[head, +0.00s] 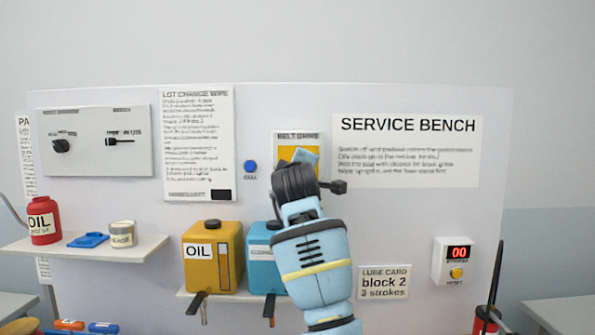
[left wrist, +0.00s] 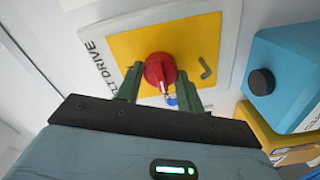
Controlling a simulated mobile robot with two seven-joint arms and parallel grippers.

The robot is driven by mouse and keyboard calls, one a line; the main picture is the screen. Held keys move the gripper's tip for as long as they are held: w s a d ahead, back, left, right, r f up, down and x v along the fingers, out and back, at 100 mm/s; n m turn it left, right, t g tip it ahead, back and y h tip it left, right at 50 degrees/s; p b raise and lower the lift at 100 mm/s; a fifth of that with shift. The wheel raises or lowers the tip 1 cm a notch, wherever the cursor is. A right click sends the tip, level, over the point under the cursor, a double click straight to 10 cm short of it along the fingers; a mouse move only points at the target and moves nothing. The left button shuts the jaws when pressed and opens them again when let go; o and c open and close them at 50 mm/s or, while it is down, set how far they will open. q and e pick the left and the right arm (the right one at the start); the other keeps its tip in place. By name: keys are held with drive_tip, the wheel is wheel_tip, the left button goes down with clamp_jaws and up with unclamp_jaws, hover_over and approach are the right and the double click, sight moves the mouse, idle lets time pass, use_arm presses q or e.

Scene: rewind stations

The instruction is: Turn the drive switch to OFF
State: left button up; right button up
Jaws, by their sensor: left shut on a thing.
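The drive switch is a red rotary knob (left wrist: 159,70) on a yellow plate (left wrist: 195,38) within the white BELT DRIVE panel (head: 315,142). My left gripper (left wrist: 159,88) has its two green fingers on either side of the knob and is shut on it. A small metal and blue piece (left wrist: 171,99) shows just below the knob between the fingers. In the head view my left gripper (head: 296,180) covers most of the panel and hides the knob. The switch's position cannot be read. My right gripper is in neither view.
A yellow OIL can (head: 205,250) and a blue can (head: 262,268) stand on a shelf just below the panel, close to my arm. A blue call button (head: 250,167) is left of it. A counter box (head: 453,258) is at right.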

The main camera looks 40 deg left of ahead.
use_arm(q)
drive_tip(key=o, duration=1)
drive_tip(key=shift+s+d, duration=0.1)
drive_tip(key=shift+s, duration=0.05)
drive_tip(key=v, duration=0.7)
drive_tip(key=shift+s, duration=0.2)
drive_tip(key=shift+d, duration=0.15)
